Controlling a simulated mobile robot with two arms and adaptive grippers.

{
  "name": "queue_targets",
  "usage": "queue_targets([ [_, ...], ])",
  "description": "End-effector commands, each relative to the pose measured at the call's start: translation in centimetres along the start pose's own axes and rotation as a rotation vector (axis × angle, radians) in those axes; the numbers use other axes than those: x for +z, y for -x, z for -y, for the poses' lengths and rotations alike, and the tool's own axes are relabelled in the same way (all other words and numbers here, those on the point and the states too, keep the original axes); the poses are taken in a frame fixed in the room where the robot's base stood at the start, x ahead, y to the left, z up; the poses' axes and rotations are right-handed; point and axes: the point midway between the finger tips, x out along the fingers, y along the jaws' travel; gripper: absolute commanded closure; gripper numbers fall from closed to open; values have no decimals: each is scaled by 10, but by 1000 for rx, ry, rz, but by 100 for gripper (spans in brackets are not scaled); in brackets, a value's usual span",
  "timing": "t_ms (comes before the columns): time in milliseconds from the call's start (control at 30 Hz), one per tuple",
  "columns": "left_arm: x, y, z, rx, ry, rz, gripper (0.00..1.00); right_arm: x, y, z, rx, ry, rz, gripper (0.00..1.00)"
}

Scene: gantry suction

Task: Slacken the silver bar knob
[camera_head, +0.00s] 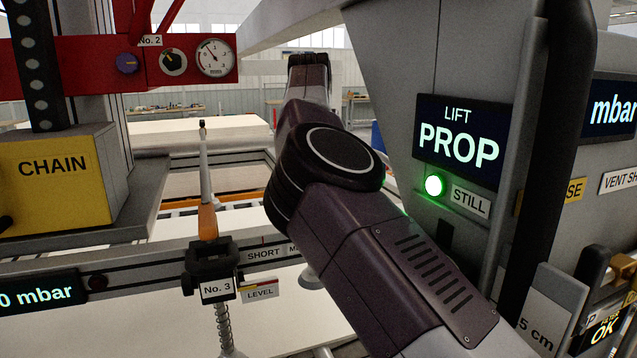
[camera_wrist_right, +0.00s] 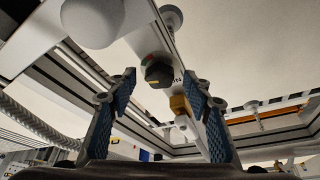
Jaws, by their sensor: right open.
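My right gripper (camera_wrist_right: 165,95) shows in the right wrist view, its two blue-padded fingers spread apart with nothing between the tips. Beyond the tips a dark faceted knob (camera_wrist_right: 158,72) sits on a pale silver bar (camera_wrist_right: 148,32). The knob lies between the fingers in the picture and looks apart from them. A small brass-coloured block (camera_wrist_right: 180,105) is on the bar below it. I cannot tell for certain that the dark knob is the silver bar knob. In the head view my arm hides what lies behind it, and no gripper shows there.
A lit LIFT PROP panel (camera_head: 458,137) is on the grey housing right of my arm. A black clamp marked No. 3 (camera_head: 212,270) stands on the front rail. A yellow CHAIN box (camera_head: 58,180) is at left. A rounded grey body (camera_wrist_right: 92,20) hangs near the left finger.

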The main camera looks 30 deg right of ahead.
Motion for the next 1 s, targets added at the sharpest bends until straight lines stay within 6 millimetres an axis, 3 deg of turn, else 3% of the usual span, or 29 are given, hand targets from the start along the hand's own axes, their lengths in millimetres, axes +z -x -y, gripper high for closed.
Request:
queue_targets([
  [167,0,0,2,-3,-1,0,60,0,7,0,-1,0,-1,54],
  [267,0,0,2,-2,-1,0,60,-1,21,1,-2,1,-2,54],
  [600,0,0,1,-1,-1,0,60,-1,96,0,-1,2,-3,54],
  [1000,0,0,0,0,-1,0,60,0,120,0,0,1,-1,54],
])
